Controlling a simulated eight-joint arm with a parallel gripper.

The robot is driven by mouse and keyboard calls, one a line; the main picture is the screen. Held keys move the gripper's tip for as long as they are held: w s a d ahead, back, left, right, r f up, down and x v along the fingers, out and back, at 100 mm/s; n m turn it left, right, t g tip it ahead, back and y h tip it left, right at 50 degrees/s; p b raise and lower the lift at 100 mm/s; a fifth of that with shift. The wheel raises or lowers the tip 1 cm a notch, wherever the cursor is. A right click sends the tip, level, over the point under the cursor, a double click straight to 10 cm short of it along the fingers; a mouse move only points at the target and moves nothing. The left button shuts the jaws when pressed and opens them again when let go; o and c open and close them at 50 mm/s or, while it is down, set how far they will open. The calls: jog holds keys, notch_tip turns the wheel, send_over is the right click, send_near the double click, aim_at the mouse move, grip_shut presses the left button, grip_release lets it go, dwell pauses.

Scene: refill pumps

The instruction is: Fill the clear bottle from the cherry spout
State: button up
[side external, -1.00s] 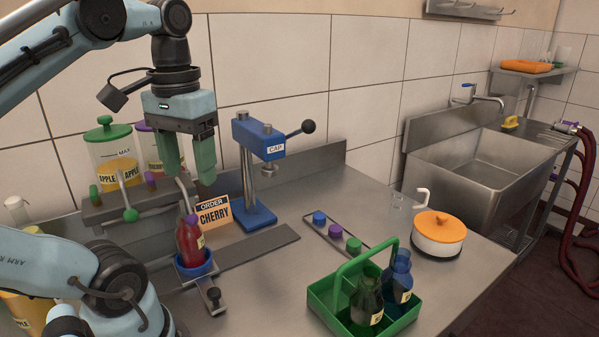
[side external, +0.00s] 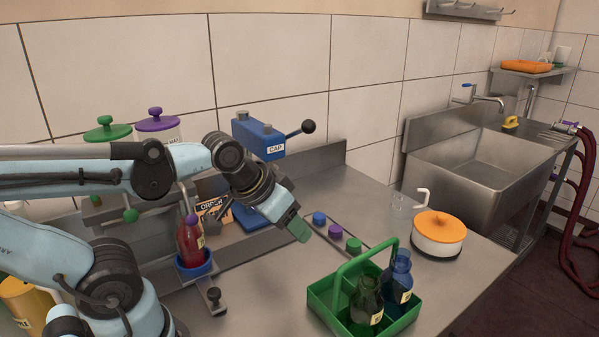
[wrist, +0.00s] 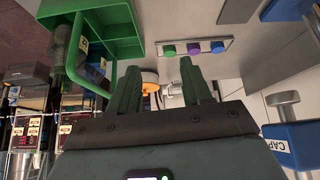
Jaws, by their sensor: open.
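A bottle filled with red (side external: 190,242) stands upright in a blue cup holder (side external: 195,268) at the dispenser. A purple piece sits at its top; whether it is a cap or the spout tip I cannot tell. The purple-lidded tank (side external: 157,122) stands behind, mostly hidden by my arm. An order card (side external: 213,205) is partly covered. My gripper (side external: 299,229) is tilted down to the right above the counter, left of the cap rack, away from the red bottle. In the wrist view my gripper (wrist: 160,78) has its green fingers apart with nothing between them.
A green carrier (side external: 322,292) holds a dark green bottle (side external: 366,300) and a blue bottle (side external: 398,275). A cap rack (side external: 336,238) holds blue, purple and green caps. The blue cap press (side external: 258,136) stands behind my wrist. A white pot with an orange lid (side external: 439,230) sits right.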

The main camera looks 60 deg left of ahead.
jog(key=s+a+r+n+g+y, duration=0.1)
jog(key=s+a+r+n+g, duration=0.35)
jog(key=a+r+n, duration=0.35)
jog(key=n+g+h, duration=0.1)
jog(key=n+g, duration=0.2)
jog(key=n, duration=0.8)
send_near(189, 209)
jog(key=f, duration=0.6)
jog(key=a+f, duration=0.1)
jog(key=f, duration=0.2)
jog(key=shift+s+f, duration=0.25)
jog(key=shift+s, duration=0.1)
grip_shut()
